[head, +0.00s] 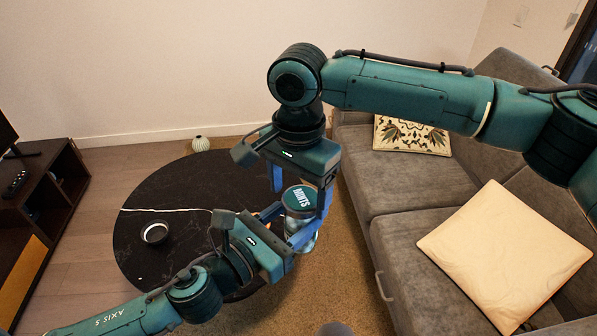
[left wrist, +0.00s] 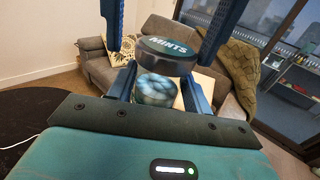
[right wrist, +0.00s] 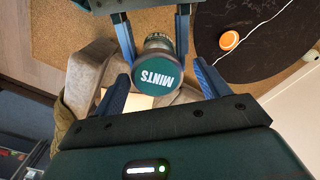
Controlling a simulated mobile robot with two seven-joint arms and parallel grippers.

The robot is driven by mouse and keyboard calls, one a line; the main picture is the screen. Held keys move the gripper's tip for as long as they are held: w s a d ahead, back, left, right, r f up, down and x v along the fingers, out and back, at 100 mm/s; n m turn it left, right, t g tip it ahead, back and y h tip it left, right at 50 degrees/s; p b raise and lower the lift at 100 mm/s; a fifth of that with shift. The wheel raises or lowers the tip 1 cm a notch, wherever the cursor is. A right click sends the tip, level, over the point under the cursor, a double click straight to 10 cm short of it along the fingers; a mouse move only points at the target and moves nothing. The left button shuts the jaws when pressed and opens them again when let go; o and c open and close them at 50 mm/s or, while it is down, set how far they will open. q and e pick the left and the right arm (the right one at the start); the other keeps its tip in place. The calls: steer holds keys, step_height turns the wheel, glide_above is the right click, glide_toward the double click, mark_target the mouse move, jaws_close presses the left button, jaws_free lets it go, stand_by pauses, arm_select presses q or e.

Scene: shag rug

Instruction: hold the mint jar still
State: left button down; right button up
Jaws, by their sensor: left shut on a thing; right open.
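The mint jar (head: 300,198) has a teal lid marked MINTS and a clear body with pale blue mints, seen in the left wrist view (left wrist: 156,88). It is held in the air near the round table's right edge. My left gripper (head: 300,238) is shut on the jar's body from the lower left. My right gripper (head: 300,192) is open, with its blue fingers on either side of the lid. In the right wrist view the lid (right wrist: 154,70) lies between the right fingers, with gaps visible. The lid sits on the jar; I cannot tell how tightly.
An orange disc (right wrist: 229,40) shows in the right wrist view. A grey sofa (head: 390,185) with cushions stands right, a dark cabinet (head: 60,195) left.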

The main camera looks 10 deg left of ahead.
steer(key=shift+f, duration=0.25)
